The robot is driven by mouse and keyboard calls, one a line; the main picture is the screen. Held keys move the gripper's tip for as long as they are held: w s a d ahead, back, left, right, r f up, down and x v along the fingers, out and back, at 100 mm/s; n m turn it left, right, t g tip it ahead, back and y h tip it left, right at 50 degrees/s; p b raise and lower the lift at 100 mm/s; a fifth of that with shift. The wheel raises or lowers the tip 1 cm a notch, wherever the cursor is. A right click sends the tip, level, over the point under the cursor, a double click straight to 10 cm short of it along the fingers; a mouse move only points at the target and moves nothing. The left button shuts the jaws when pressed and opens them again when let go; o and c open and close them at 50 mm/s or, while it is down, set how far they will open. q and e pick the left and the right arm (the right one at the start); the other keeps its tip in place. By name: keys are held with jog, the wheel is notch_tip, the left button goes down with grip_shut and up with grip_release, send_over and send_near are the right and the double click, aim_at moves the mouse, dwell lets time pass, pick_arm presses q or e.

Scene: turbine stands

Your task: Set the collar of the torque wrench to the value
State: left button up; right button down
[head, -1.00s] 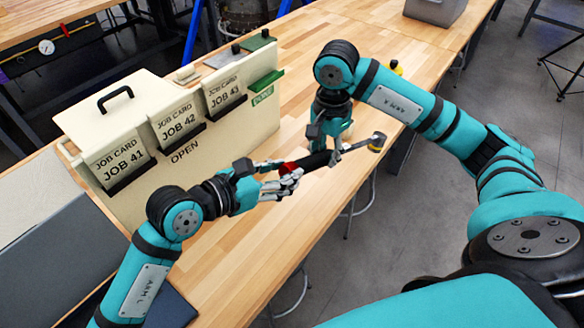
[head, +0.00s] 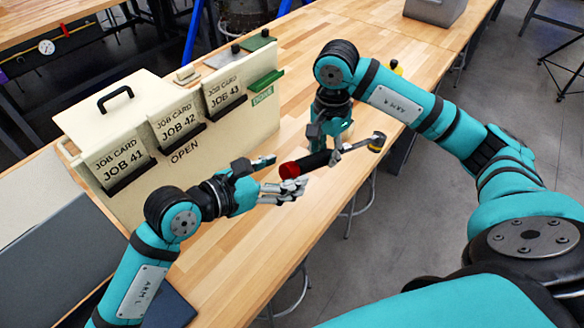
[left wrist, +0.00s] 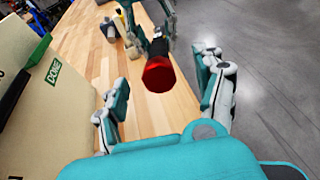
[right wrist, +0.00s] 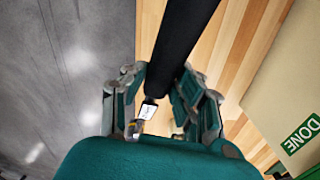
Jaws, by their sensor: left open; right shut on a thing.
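The torque wrench (head: 320,160) is held above the bench, with a black handle, a red collar (head: 289,170) at its left end and a metal head (head: 376,142) at its right end. My right gripper (head: 334,156) is shut on the wrench. In the right wrist view the black handle (right wrist: 182,35) runs up between its fingers (right wrist: 160,95). In the left wrist view the red collar (left wrist: 159,74) faces me ahead of the spread fingers (left wrist: 165,95). No scale value is readable.
A cream board with job cards JOB 41 (head: 122,160), JOB 42 (head: 176,122) and JOB 43 (head: 224,90) stands on the bench at the left. The wooden bench top (head: 240,240) in front is clear.

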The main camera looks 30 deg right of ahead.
aim_at(285, 173)
pick_arm(q)
jog(key=shift+v, duration=2.4)
